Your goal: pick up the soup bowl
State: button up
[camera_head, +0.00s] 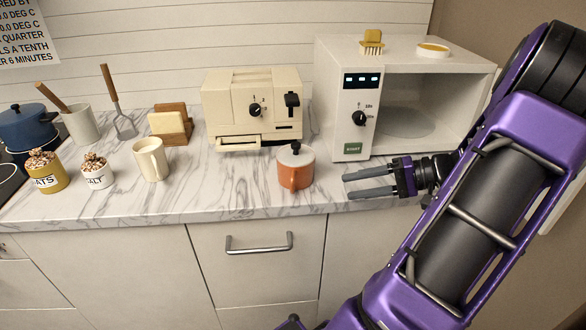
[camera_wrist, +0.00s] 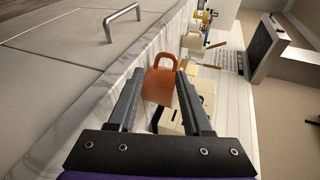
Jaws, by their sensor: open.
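The soup bowl (camera_head: 296,171), an orange-brown pot with a pale lid and a dark knob, stands upright on the marble counter, in front of the gap between the cream toaster and the microwave. In the wrist view the orange bowl (camera_wrist: 158,88) shows ahead between the fingers, with its loop handle at the top. My gripper (camera_head: 348,185) is open and empty, to the right of the bowl and apart from it. Its fingers point left toward the bowl, low over the counter's front part. In the wrist view my gripper (camera_wrist: 159,74) partly hides the bowl's sides.
The microwave (camera_head: 353,110), with its chamber open to view, stands behind my gripper. The cream toaster (camera_head: 228,106) is behind the bowl. A cream mug (camera_head: 150,160) stands to the left, with free counter between. A drawer handle (camera_head: 259,248) juts out below the counter's front edge.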

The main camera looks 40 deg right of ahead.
jog(key=shift+s+d+r+t, duration=0.55)
jog(key=shift+s+r+t, duration=0.1)
jog(key=shift+t, duration=0.75)
jog(key=b, duration=0.1)
send_near(293, 174)
jog(key=shift+m, duration=0.3)
jog(key=w+a+f, duration=0.2)
jog(key=w+a, duration=0.1)
jog(key=shift+a, duration=0.1)
jog(key=shift+w+d+r+b+x, duration=0.1)
jog(key=shift+b+x, duration=0.1)
jog(key=shift+x, duration=0.75)
jog(key=shift+w+d+r+b+x, duration=0.1)
jog(key=shift+d+b+x, duration=0.05)
jog(key=shift+x, duration=0.8)
jog(key=shift+w+d+r+b+x, duration=0.1)
jog(key=shift+w+b+x, duration=0.1)
jog(key=shift+x, duration=0.8)
jog(key=shift+s, duration=0.15)
grip_shut()
